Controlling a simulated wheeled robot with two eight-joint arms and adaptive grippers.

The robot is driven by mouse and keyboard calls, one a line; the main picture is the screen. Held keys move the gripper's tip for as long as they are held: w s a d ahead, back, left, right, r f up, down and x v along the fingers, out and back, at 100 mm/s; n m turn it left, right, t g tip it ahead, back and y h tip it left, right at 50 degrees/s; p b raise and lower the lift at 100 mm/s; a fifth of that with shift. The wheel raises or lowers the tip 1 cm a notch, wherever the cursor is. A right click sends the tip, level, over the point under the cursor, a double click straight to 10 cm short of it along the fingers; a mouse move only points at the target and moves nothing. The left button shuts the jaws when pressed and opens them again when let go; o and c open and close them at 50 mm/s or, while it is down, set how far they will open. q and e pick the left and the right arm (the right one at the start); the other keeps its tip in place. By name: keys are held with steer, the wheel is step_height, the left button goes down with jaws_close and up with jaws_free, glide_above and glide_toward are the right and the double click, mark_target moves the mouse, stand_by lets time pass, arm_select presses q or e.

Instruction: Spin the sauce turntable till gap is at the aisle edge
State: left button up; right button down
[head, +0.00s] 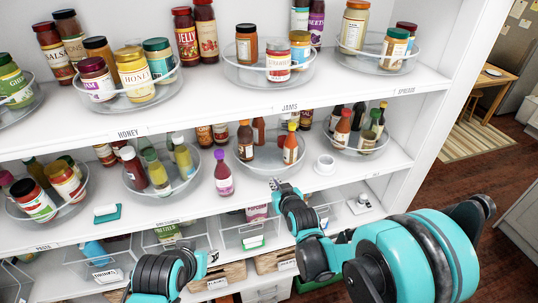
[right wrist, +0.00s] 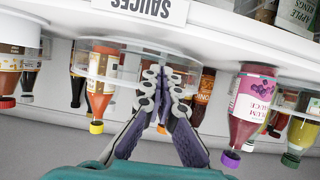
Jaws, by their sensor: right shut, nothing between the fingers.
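The sauce turntable (head: 268,168) is a clear round tray with a low wall on the middle shelf. Orange and red-brown sauce bottles (head: 290,147) stand at its right, left and back; its front-left floor looks bare. Its clear rim also shows in the right wrist view (right wrist: 112,64), under the SAUCES label and upside down. My right gripper (head: 276,184) is shut and empty at the turntable's front edge; in the right wrist view its fingertips (right wrist: 160,76) overlap the rim. I cannot tell whether they touch it. My left gripper (head: 211,258) is low in front of the lower shelf, its fingers unclear.
A purple-labelled plum sauce bottle (head: 223,174) stands just left of the turntable, near the shelf edge. Other turntables stand left (head: 165,186) and right (head: 352,146). The aisle in front holds my arms.

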mark_target(288, 172)
steer(key=shift+w+a, duration=0.1)
steer(key=shift+w, duration=0.95)
stand_by(0.4)
steer(key=shift+w+d+b, duration=0.1)
steer(key=shift+d+b, duration=0.25)
steer(key=shift+d, duration=1.1)
steer(key=shift+w+d, duration=0.4)
steer(key=shift+d, duration=0.25)
steer(key=shift+w+d, duration=0.35)
steer(key=shift+d, duration=0.3)
steer(key=s+d, duration=0.1)
steer(key=s+b, duration=0.1)
steer(key=s, duration=0.1)
steer(key=shift+d, duration=0.35)
